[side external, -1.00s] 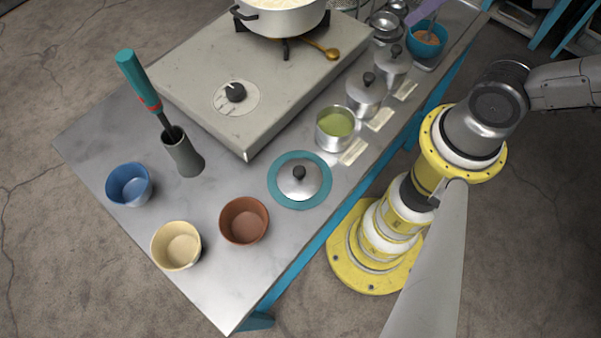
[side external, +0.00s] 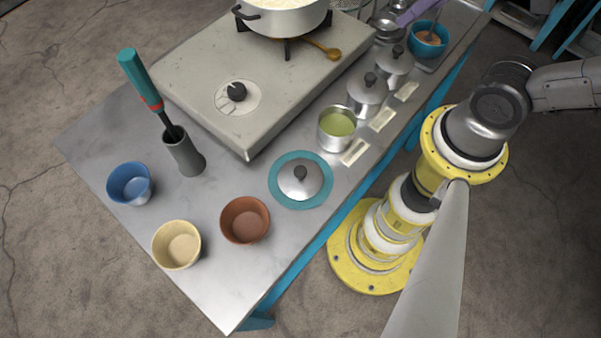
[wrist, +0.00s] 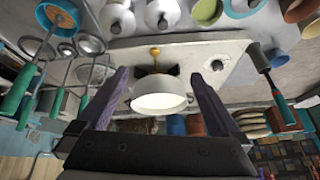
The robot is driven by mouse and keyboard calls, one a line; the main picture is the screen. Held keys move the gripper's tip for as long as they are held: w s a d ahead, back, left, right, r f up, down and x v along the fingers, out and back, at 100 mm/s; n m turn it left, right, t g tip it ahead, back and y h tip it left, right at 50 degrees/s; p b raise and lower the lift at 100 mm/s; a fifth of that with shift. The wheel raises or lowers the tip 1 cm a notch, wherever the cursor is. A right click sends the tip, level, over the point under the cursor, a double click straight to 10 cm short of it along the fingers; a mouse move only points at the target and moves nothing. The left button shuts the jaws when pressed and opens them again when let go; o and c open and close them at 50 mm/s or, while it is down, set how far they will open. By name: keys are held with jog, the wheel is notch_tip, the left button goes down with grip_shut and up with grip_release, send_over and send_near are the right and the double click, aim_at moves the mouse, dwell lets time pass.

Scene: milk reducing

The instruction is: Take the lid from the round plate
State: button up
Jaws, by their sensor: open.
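The lid (side external: 300,178) is a silver dome with a dark knob. It rests on the teal round plate (side external: 284,202) near the table's front edge in the side view. The plate also shows, cut off, at the top right of the wrist view (wrist: 241,13). My gripper (wrist: 160,76) has two purple fingers spread wide, with nothing held between them. It is well away from the lid. The white pot (wrist: 160,103) appears between the fingers in the wrist view, beyond them. In the side view a purple piece at the top edge may be a finger; I cannot tell.
The stove (side external: 205,110) carries the pot. A green-filled pot (side external: 336,128) and lidded pots (side external: 366,95) line the front edge. Blue (side external: 129,184), cream (side external: 176,245) and brown (side external: 245,220) bowls stand left of the plate. A grey holder (side external: 183,156) has a tall teal-handled tool.

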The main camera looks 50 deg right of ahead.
jog(key=m, duration=0.2)
jog(key=m+g+y, duration=0.1)
jog(key=m+g, duration=0.5)
jog(key=m, duration=0.8)
send_over(300, 170)
jog(key=d, duration=0.2)
notch_tip(300, 170, down, 12)
jog(key=f, duration=0.4)
jog(key=a+f, duration=0.1)
jog(key=f, duration=0.3)
jog(key=a+f, duration=0.1)
jog(key=f, duration=0.4)
jog(key=shift+c, duration=0.3)
